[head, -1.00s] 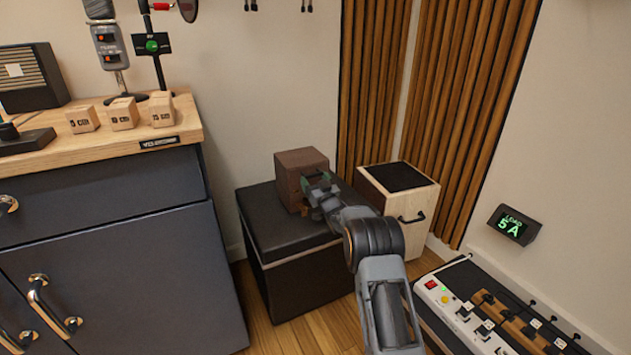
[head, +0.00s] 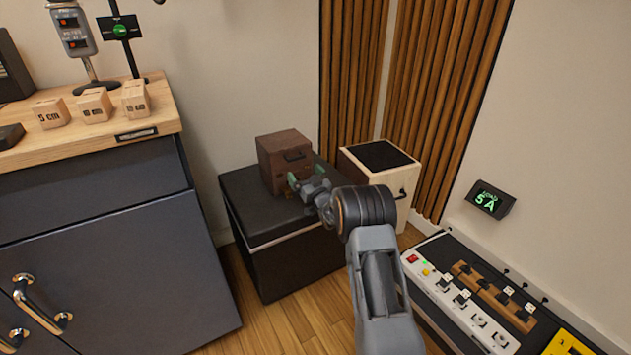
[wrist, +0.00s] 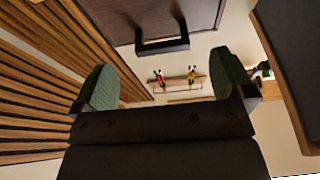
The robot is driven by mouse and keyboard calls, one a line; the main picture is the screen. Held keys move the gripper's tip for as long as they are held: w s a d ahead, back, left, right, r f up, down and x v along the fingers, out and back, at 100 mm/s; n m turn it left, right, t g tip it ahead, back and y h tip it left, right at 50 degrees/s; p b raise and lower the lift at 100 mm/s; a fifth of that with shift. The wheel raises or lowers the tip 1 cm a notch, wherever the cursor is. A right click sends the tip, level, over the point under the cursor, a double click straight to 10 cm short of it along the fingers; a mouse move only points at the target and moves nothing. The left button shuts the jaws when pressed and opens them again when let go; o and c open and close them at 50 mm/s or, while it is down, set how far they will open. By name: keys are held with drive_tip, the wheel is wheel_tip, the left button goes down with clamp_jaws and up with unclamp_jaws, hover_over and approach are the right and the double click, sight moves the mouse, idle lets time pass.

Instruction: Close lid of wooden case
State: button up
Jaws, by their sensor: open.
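The brown wooden case (head: 272,163) stands on a black box-shaped seat in the head view. A dark handle (head: 294,155) is on its front face. I cannot make out a raised lid or a gap under one. My gripper (head: 306,178) is just in front of the case, low at its right front, and covers part of the lower front. In the wrist view, the case's brown face (wrist: 130,16) and black handle (wrist: 163,46) are at the top, beyond my gripper (wrist: 166,72). Its green-padded fingers are wide apart with nothing between them.
The black seat (head: 240,205) bears the case. A pale wooden box with a black top (head: 381,156) stands close on the right, beside slatted wall panels (head: 440,110). A switch panel (head: 470,285) is at lower right. A dark cabinet (head: 110,245) is at left.

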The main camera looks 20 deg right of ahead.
drive_tip(key=s+d+p, duration=0.1)
drive_tip(key=s, duration=0.6)
drive_tip(key=shift+s+d+p, duration=0.2)
drive_tip(key=shift+d+p, duration=0.05)
drive_tip(key=shift+p, duration=0.15)
drive_tip(key=shift+r, duration=0.15)
drive_tip(key=s+a+r+m+g+h+p, duration=0.15)
drive_tip(key=s+r+g+p, duration=0.25)
drive_tip(key=r+p, duration=0.75)
drive_tip(key=s+a+r+g+h+p, duration=0.1)
drive_tip(key=s+r+g+h+p, duration=0.2)
drive_tip(key=r+p, duration=0.85)
drive_tip(key=s+a+r+g+p, duration=0.3)
drive_tip(key=s+r+g+p, duration=0.2)
drive_tip(key=s+r, duration=0.5)
drive_tip(key=s+a+r+g+p, duration=0.3)
drive_tip(key=s+r+p, duration=0.7)
drive_tip(key=s, duration=0.8)
drive_tip(key=shift+a+r+g+y, duration=0.2)
drive_tip(key=shift+r+g+y, duration=0.15)
drive_tip(key=shift+g, duration=0.75)
drive_tip(key=shift+m, duration=0.35)
